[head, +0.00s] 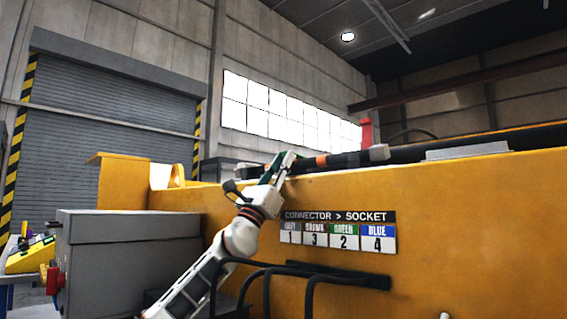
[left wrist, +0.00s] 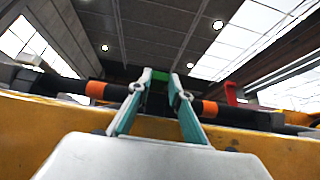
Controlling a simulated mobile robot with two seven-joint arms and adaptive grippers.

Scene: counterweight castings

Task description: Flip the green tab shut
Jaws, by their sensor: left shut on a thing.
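My left gripper (head: 284,160) reaches up to the top edge of the yellow casting (head: 450,210), beside a black cable line with orange bands (head: 345,161). In the left wrist view, the two teal-sided fingers of my left gripper (left wrist: 158,88) close in on a dark piece with a green tab (left wrist: 160,75) on top. The fingers are shut on the green tab, as far as I can tell; they hide much of it. Its exact angle is unclear. My right gripper is not in view.
A label board (head: 338,231) reading "CONNECTOR > SOCKET" is on the casting's face. Black hoses (head: 340,277) run below it, close to my left arm. A grey cabinet (head: 120,255) stands at the left. A red post (head: 366,133) rises behind the cable line.

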